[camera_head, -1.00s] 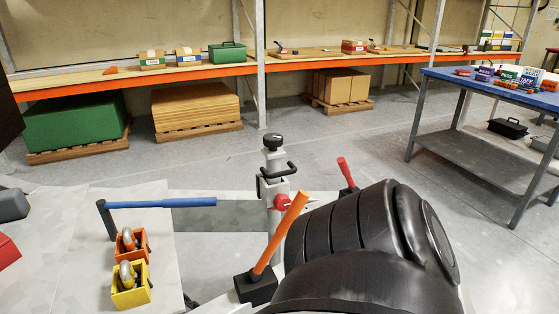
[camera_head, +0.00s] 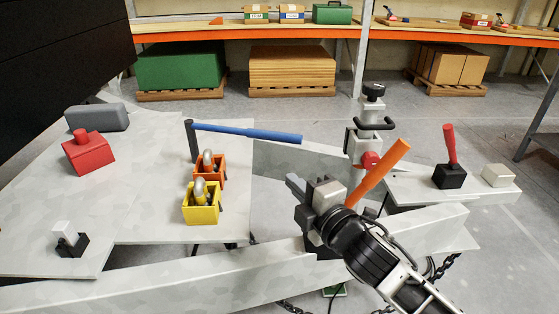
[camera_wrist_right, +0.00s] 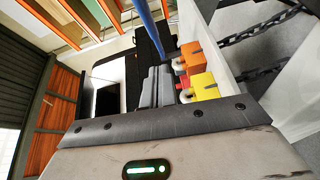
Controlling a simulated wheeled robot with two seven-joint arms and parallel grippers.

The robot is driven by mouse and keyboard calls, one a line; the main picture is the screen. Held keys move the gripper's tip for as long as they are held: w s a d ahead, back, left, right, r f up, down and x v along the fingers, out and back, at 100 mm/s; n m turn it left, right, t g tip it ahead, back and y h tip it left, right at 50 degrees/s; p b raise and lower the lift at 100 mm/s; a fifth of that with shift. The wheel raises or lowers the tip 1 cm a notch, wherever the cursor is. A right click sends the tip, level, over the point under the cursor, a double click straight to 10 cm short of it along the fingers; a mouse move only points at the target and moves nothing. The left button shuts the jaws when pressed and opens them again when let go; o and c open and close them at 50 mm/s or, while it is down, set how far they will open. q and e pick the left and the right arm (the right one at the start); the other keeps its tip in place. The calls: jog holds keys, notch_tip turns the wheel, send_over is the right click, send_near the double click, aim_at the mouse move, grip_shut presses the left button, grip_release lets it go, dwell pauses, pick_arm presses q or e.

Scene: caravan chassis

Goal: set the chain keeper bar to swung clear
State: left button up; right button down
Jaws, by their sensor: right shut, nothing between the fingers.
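A blue bar (camera_head: 250,132), which appears to be the chain keeper bar, reaches right from a dark upright post (camera_head: 191,141) on the pale frame. It stands behind an orange box (camera_head: 208,172) and a yellow box (camera_head: 201,203), each with a metal shackle. My right gripper (camera_head: 297,188) is shut and empty, right of the yellow box and below the bar's free end, apart from both. In the right wrist view, its fingers (camera_wrist_right: 157,88) lie together, with the blue bar (camera_wrist_right: 149,25) beyond them. My left gripper is out of view.
An orange lever (camera_head: 378,172) rises close beside my right gripper. The jockey post (camera_head: 372,110) stands behind it. A red lever (camera_head: 450,145) is farther right. A red block (camera_head: 88,153) sits at left. Chains (camera_wrist_right: 265,75) hang beside the frame. Open floor lies behind.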

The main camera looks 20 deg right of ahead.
send_near(267, 138)
jog(key=w+a, duration=0.2)
jog(key=a, duration=0.1)
jog(key=shift+n, duration=0.3)
jog(key=w, duration=0.1)
jog(key=w+d, duration=0.2)
jog(key=shift+w, duration=0.3)
